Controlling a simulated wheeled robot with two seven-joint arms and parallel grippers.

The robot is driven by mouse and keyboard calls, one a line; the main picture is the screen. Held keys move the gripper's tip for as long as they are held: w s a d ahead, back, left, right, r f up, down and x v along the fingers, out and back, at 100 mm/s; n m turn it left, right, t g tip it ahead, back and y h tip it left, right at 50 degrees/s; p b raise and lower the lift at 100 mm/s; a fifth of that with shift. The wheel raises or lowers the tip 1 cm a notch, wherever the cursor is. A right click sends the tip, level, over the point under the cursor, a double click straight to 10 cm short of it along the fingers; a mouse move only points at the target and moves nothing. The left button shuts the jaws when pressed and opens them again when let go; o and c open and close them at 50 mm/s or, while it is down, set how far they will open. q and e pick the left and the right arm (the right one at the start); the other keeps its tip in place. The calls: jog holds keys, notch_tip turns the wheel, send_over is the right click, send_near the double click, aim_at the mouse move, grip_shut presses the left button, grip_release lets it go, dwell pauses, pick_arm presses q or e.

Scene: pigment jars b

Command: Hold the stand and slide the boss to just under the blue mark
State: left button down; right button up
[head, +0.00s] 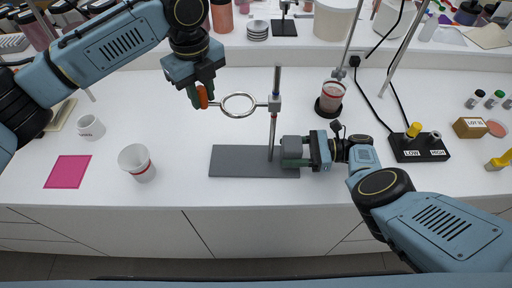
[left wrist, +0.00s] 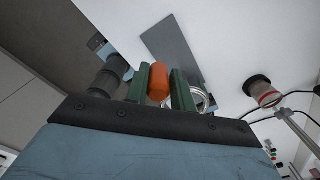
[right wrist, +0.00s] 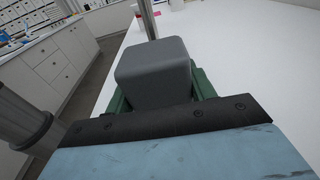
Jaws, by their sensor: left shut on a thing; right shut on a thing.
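The stand has a flat grey base plate (head: 238,161) on the white bench and an upright metal rod (head: 277,85). The boss (head: 274,104) sits on the rod, with a metal ring (head: 238,105) reaching left to an orange handle (head: 203,97). My left gripper (head: 203,94) is shut on the orange handle, which also shows between its green fingers in the left wrist view (left wrist: 158,82). My right gripper (head: 297,152) is shut on a grey block at the base's right end, seen in the right wrist view (right wrist: 155,72). I cannot make out the blue mark.
A white cup (head: 137,162) and a mug (head: 89,127) stand left of the stand, near a pink mat (head: 68,172). A beaker (head: 331,96) stands behind right. A black switch box (head: 418,147) with cables lies at right.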

jog(key=shift+s+d+f, duration=0.1)
jog(key=shift+d+f, duration=0.05)
jog(key=shift+f, duration=0.2)
pick_arm(q)
jog(key=c, duration=1.3)
grip_release()
jog(key=shift+o, duration=0.2)
notch_tip(320, 180, up, 12)
jog(key=shift+s, duration=0.2)
pick_arm(e)
jog(key=o, duration=1.3)
jog(key=shift+c, duration=0.2)
pick_arm(q)
jog(key=shift+w, duration=0.15)
pick_arm(e)
jog(key=shift+o, duration=0.3)
jog(key=shift+r, duration=0.15)
